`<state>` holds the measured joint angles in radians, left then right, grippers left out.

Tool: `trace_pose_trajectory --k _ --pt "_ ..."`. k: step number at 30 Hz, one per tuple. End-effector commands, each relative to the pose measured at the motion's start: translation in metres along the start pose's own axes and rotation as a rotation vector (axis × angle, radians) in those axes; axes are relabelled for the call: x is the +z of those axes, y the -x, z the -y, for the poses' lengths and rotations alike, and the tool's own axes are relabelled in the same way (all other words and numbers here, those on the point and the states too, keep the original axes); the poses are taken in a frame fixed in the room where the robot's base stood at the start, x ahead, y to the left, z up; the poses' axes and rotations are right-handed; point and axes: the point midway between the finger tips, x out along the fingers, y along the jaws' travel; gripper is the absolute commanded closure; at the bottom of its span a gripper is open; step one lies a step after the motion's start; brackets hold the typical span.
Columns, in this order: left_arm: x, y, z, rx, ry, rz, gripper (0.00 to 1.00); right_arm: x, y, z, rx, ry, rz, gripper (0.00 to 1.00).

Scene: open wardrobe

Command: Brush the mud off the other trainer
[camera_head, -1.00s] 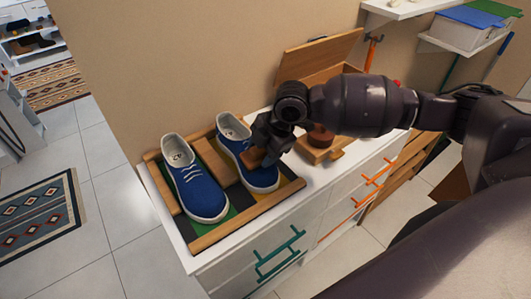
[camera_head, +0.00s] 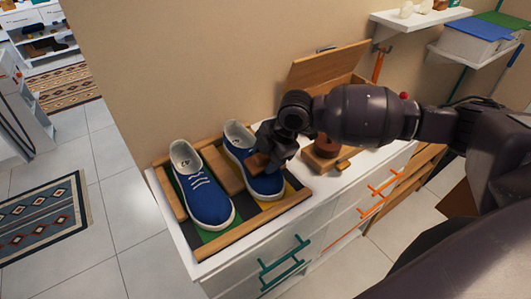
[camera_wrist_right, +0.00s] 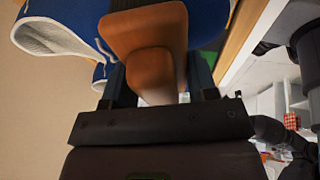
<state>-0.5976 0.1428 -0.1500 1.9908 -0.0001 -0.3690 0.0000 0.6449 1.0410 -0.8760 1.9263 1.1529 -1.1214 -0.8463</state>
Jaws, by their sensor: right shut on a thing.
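Two blue trainers with white soles stand side by side in a wooden tray (camera_head: 250,231) on the white cabinet. The left trainer (camera_head: 207,203) is in full view. The right trainer (camera_head: 266,185) is partly covered by my right gripper (camera_head: 268,153). That gripper is shut on a wooden brush (camera_head: 257,162), held at the upper of the right trainer. In the right wrist view the brush (camera_wrist_right: 147,72) sits between the fingers, with blue fabric around it. Its bristles are hidden, so I cannot tell whether they touch. I cannot make out mud clearly. My left gripper is out of view.
A wooden box with its lid (camera_head: 325,70) raised stands behind my right arm. Green handles (camera_head: 285,264) and orange handles (camera_head: 377,192) project from the front. A wall closes off the back.

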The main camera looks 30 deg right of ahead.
Motion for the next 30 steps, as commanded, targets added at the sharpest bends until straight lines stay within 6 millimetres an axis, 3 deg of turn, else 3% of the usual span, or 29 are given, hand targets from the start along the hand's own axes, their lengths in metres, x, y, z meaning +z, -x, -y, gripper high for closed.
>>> trace_pose_trajectory --k 24,30 --pt "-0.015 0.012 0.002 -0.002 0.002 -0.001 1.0 0.0 0.0 0.029 0.0 0.002 0.0 0.66" --pt "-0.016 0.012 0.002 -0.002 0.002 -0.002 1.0 0.0 -0.001 0.029 0.001 0.002 0.0 0.66"
